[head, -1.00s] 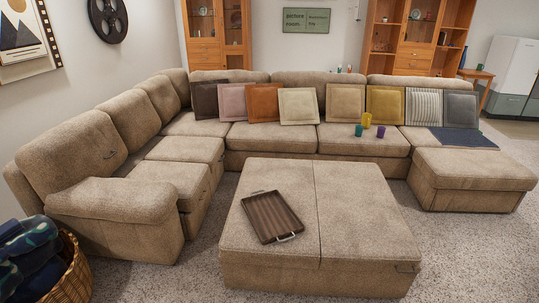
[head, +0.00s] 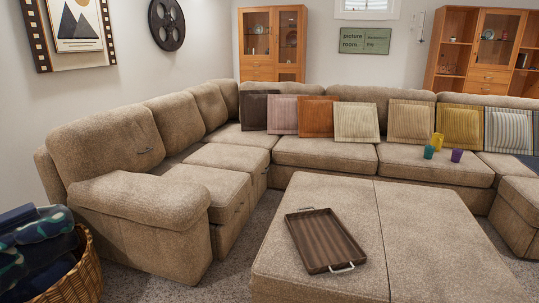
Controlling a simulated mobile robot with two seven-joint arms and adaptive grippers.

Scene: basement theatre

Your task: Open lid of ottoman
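The ottoman (head: 430,235) is a large beige upholstered block at the lower right of the head view. Its top has a seam dividing it into a left and a right half, and it looks closed. A brown wooden tray (head: 325,240) with metal handles lies on the left half, near the seam. The ottoman's front and right edges are cut off by the frame. Neither of my grippers is in view.
A beige sectional sofa (head: 125,195) with cushions wraps the left and back. Several coloured cups (head: 457,155) stand on its seat. A wicker basket (head: 82,275) of dark textiles stands lower left. Carpet (head: 225,268) is free between sofa and ottoman.

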